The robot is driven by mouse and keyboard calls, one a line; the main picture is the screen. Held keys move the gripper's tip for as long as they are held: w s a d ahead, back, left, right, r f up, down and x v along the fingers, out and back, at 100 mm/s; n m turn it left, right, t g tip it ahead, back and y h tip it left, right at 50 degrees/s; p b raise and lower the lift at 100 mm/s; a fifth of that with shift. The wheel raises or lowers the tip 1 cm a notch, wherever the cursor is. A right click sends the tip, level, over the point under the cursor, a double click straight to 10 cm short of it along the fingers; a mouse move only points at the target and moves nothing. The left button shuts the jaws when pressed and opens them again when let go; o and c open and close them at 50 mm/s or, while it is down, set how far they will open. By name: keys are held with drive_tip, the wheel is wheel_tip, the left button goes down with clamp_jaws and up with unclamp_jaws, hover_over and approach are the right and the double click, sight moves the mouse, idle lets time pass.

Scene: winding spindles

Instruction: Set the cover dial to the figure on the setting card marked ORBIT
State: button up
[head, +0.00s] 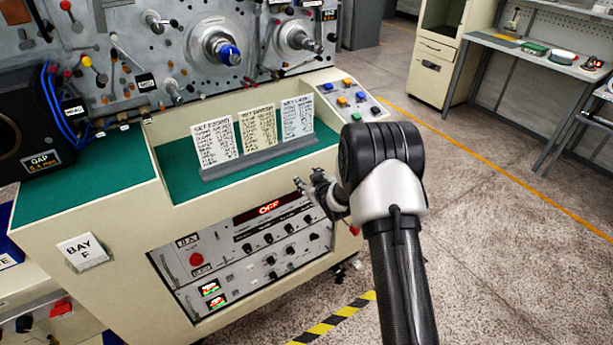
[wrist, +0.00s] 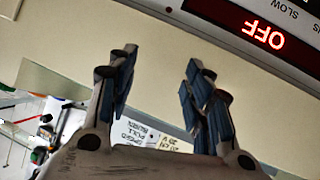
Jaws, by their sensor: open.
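Three setting cards stand in a grey rack (head: 270,157) on the console's green top in the head view: a left card (head: 214,145), a cream middle card (head: 258,131) and a right card (head: 298,117). Their print is too small to read, so I cannot tell which is marked ORBIT. I cannot make out which part is the cover dial. My gripper (head: 308,184) is open and empty in front of the console's upper front edge, near the red OFF display (head: 269,208). In the wrist view my gripper (wrist: 160,68) shows both fingers apart, with the OFF display (wrist: 263,33) upside down.
A control panel (head: 245,262) with knobs and a red button fills the console front. A black box (head: 28,135) reading GAP stands left, and spindles (head: 222,50) project behind. A button box (head: 345,98) is right of the cards. Open floor (head: 490,230) lies right.

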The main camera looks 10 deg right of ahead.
drive_tip(key=shift+s+a+r+g+h, duration=0.15)
drive_tip(key=shift+s+r, duration=0.1)
drive_tip(key=shift+r, duration=0.6)
drive_tip(key=shift+s+a+r+g+h, duration=0.15)
drive_tip(key=shift+s+r, duration=0.1)
drive_tip(key=shift+r, duration=0.55)
drive_tip(key=shift+d, duration=0.1)
drive_tip(key=s+a+r+m+g+h, duration=0.1)
drive_tip(key=s+r+m+g+h, duration=0.15)
drive_tip(key=s+r, duration=1.45)
drive_tip(key=s+a+r+g+y, duration=0.1)
drive_tip(key=s+a+g, duration=0.1)
drive_tip(key=s, duration=1.4)
drive_tip(key=s+a+r+m+g+y, duration=0.1)
drive_tip(key=s+a+r+g, duration=0.1)
drive_tip(key=s, duration=1.3)
drive_tip(key=shift+s+a+r+g, duration=0.2)
drive_tip(key=shift+s+a+g, duration=0.15)
drive_tip(key=shift+g, duration=0.2)
